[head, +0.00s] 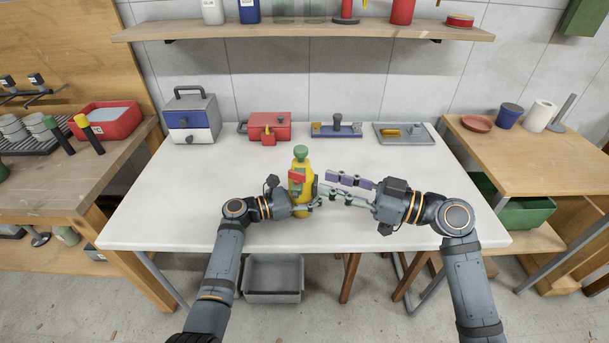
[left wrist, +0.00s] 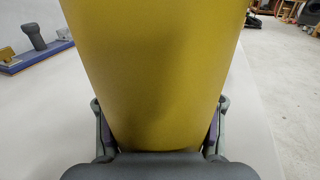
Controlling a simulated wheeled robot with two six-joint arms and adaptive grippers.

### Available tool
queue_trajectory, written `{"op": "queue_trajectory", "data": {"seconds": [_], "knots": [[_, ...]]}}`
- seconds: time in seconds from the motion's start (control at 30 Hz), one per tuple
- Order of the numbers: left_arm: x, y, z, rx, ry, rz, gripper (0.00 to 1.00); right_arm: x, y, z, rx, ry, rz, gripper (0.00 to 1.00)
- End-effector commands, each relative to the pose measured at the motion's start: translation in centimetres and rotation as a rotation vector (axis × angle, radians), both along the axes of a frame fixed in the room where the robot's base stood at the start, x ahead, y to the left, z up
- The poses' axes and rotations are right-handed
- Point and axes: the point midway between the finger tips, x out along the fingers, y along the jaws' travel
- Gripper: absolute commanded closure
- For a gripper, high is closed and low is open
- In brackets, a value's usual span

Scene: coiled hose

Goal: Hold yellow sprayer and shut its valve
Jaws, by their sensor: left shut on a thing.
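The yellow sprayer (head: 303,202) stands upright on the white table near its front middle, with a green top (head: 300,152) and a red part (head: 297,176) on its upper front. My left gripper (head: 308,204) is shut on the sprayer's body from the left. In the left wrist view the yellow body (left wrist: 155,75) fills the middle, with a finger on each side of it. My right gripper (head: 327,186) is open, its fingers spread just right of the sprayer. Whether it touches the sprayer is unclear. I cannot tell which part is the valve or how it is set.
Along the back of the white table (head: 180,205) stand a drawer box (head: 203,117), a red case (head: 271,124), a blue-based tool (head: 336,131) and a grey tray (head: 405,141). A grey bin (head: 273,296) is under the front edge. The table left and right of the arms is clear.

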Motion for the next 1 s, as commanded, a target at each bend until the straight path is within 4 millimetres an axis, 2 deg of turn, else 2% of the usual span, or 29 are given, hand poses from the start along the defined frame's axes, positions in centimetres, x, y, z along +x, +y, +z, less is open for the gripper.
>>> {"op": "queue_trajectory", "data": {"seconds": [0.2,0.4,0.57,0.8,0.83,1.0], "knots": [[0.0,0.0,0.0,0.0,0.0,0.0,1.0,1.4,3.3,0.2,0.008,0.002,0.001,0.71],[0.0,0.0,0.0,0.0,0.0,0.001,1.0,2.4,5.5,0.1,0.004,0.002,0.0,0.71],[0.0,0.0,0.0,0.0,0.0,0.001,1.0,2.7,6.3,0.1,0.001,0.003,0.001,0.71],[0.0,0.0,0.0,0.0,0.0,0.0,1.0,2.7,6.4,0.0,-0.001,0.003,0.0,0.71],[0.0,0.0,0.0,0.0,0.0,0.0,1.0,2.7,6.4,0.0,-0.001,0.003,0.0,0.72],[0.0,0.0,0.0,0.0,0.0,0.0,1.0,2.7,6.4,0.0,0.0,0.002,0.0,0.95]]}}
